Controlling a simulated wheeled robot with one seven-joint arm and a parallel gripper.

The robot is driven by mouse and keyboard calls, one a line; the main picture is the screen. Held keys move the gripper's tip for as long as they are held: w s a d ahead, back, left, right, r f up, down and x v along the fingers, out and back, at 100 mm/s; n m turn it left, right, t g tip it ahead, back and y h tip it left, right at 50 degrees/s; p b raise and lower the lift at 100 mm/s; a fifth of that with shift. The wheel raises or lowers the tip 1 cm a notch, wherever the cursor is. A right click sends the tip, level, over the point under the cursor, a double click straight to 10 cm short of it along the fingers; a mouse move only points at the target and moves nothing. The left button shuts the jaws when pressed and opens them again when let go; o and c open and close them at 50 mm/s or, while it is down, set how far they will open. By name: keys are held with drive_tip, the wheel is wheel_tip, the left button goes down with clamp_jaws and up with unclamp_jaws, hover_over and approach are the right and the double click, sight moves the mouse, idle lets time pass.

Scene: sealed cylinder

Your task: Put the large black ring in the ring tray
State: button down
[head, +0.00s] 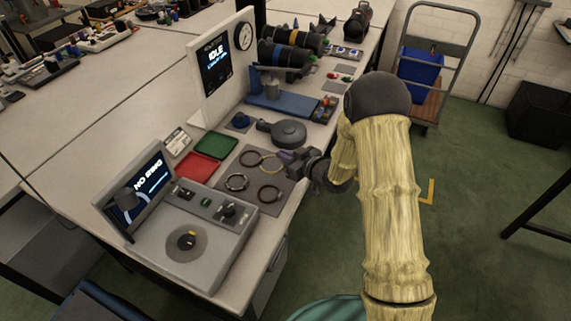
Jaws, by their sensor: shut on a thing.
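My gripper (285,157) is low over the right back part of a grey mat (256,197) on the bench. It is shut on a dark ring (271,163), which I take to be the large black ring; the fingers hide part of it. I cannot tell whether this ring touches the mat. Other rings lie flat on the mat: a brass-coloured one (242,158) at the back left, a grey one (237,190) at the front left and a dark one (270,201) at the front right. Which surface is the ring tray is not clear.
A red tray (197,166) and a green tray (215,145) lie left of the mat. A grey console (190,240) stands in front, with a tilted screen (146,190). A round dark pan-like part (289,132) sits close behind my gripper, with a blue fixture (285,105) beyond.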

drive_tip(key=f, duration=0.3)
drive_tip(key=shift+w+d+f, duration=0.15)
drive_tip(key=shift+w+f, duration=0.05)
drive_tip(key=shift+f, duration=0.15)
drive_tip(key=shift+d+f, duration=0.1)
drive_tip(key=shift+s+a, duration=0.2)
drive_tip(key=shift+a, duration=0.1)
drive_tip(key=shift+s+a+f, duration=0.1)
drive_tip(key=shift+a+f, duration=0.05)
drive_tip(key=c, duration=1.6)
unclamp_jaws()
drive_tip(key=shift+d, duration=0.2)
